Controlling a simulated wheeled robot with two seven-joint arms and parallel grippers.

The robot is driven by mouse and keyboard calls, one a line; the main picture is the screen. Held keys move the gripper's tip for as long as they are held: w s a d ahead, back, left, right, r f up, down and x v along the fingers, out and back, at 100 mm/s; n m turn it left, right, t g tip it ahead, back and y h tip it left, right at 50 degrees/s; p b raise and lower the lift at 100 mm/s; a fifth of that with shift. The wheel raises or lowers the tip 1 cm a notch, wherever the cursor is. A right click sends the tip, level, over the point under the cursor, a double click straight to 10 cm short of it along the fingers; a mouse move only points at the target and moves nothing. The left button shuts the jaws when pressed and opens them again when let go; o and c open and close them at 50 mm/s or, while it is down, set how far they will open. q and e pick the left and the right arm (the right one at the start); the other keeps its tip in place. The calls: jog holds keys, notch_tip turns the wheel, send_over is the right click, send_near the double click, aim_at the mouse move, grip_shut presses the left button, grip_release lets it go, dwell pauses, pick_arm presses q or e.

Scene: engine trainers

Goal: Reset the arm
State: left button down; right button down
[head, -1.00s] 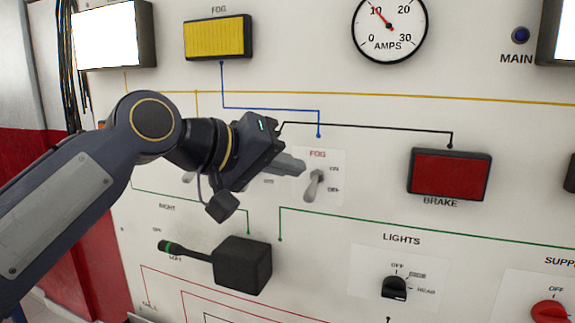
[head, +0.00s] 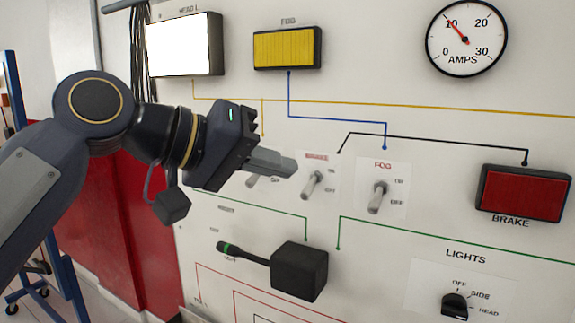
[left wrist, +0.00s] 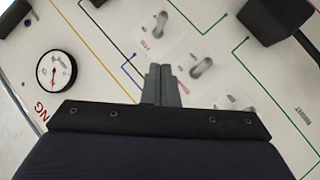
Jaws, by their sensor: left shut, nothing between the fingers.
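My left arm comes in from the left in the head view. Its gripper (head: 272,163) is shut and empty, with the fingertips in front of the panel near the row of toggle switches. The fog toggle switch (head: 378,197) is to the right of the fingers, clear of them. A middle toggle switch (head: 312,185) is just right of the fingertips. Another toggle (head: 256,181) is partly hidden behind the fingers. In the left wrist view the shut fingers (left wrist: 162,72) point toward the panel, with the fog toggle (left wrist: 160,24) and middle toggle (left wrist: 201,67) beyond them. My right gripper is not in view.
The upright white panel (head: 400,90) carries a lit white lamp (head: 187,45), a yellow fog lamp (head: 287,48), an ammeter (head: 466,38), a red brake lamp (head: 524,193) and a lights knob (head: 455,306). A black stalk box (head: 299,271) sticks out below the switches.

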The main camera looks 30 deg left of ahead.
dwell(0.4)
pick_arm(q)
jog(key=s+f+g+y, duration=0.1)
jog(key=s+f, duration=0.3)
jog(key=f, duration=0.9)
jog(key=s+f+g+y, duration=0.1)
jog(key=s+f+g, duration=0.2)
jog(key=f, duration=1)
jog(key=s+f+m+g+y+p, duration=0.1)
jog(key=s+f, duration=0.4)
jog(key=f, duration=0.8)
jog(key=shift+s+d+g+y, duration=0.2)
jog(key=shift+d+g+y, duration=0.2)
jog(key=shift+y, duration=0.2)
